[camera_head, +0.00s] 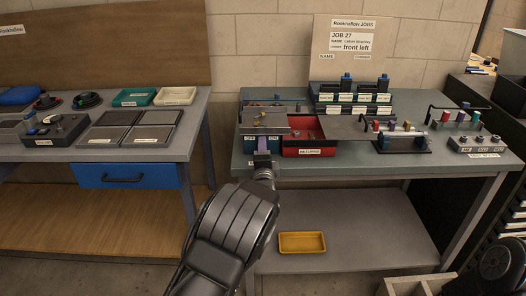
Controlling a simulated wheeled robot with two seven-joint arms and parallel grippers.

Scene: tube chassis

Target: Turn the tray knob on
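I cannot tell which knob is the tray knob. A small grey box with several knobs and white labels (478,145) sits at the right end of the right-hand bench. Its label text is too small to read. My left gripper (262,148) is at the front edge of that bench, beside the red tray labelled RETURNS (304,151), well to the left of the knob box. Its fingers are small and partly hidden by my wrist, so I cannot tell whether it is open or shut.
The right bench (353,163) holds a black rack (352,97), a grey plate (343,127) and a clear cylinder device (403,143). A yellow tray (302,242) lies on its lower shelf. The left bench (191,128) holds dark plates and another control box (55,130).

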